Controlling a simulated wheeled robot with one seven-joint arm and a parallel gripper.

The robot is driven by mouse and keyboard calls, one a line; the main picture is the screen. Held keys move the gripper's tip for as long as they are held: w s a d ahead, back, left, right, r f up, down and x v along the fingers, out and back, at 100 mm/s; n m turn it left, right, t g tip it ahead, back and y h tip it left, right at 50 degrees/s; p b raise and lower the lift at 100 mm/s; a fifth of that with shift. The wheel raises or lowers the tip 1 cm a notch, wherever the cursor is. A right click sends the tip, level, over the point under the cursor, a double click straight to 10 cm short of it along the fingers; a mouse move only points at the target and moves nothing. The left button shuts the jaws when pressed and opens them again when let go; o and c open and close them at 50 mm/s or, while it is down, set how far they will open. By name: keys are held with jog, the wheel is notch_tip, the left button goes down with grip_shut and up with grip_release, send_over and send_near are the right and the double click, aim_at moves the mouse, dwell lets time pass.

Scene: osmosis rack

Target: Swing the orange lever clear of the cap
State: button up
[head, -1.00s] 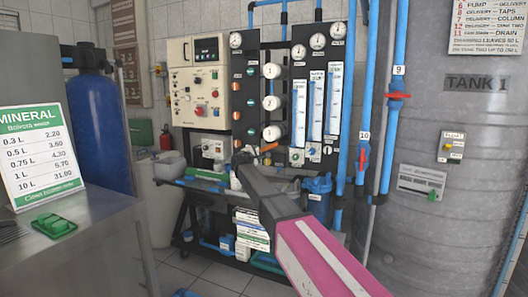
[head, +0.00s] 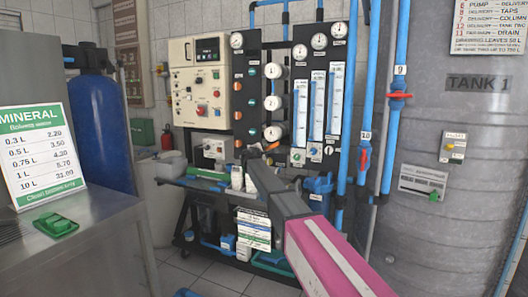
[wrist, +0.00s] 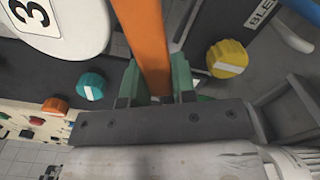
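The orange lever (wrist: 148,40) runs down the wrist view between the green fingers of my gripper (wrist: 157,80). The fingers lie against both sides of it, with no clear gap, so my gripper looks shut on it. The white round cap marked 3 (wrist: 65,20) is at the upper left of the wrist view, close beside the lever. In the head view, my gripper (head: 252,151) is at the lower end of the black panel, just below and left of the lowest white cap (head: 273,132). The lever is mostly hidden there by my gripper.
A teal knob (wrist: 91,86), an orange knob (wrist: 56,105) and a yellow knob (wrist: 227,58) sit close around my fingers. Flow meters (head: 318,105) stand right of the caps. Blue pipes (head: 365,100) and a grey tank (head: 450,120) are farther right.

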jog(key=shift+r+m, duration=0.1)
jog(key=shift+m, duration=0.2)
jog(key=m, duration=0.1)
jog(key=r+m, duration=0.1)
jog(key=m, duration=0.1)
jog(key=shift+a, duration=0.15)
jog(key=shift+r+m, duration=0.3)
jog(key=shift+m, duration=0.6)
jog(key=shift+r+m, duration=0.25)
jog(key=shift+m, duration=0.65)
jog(key=o, duration=0.9)
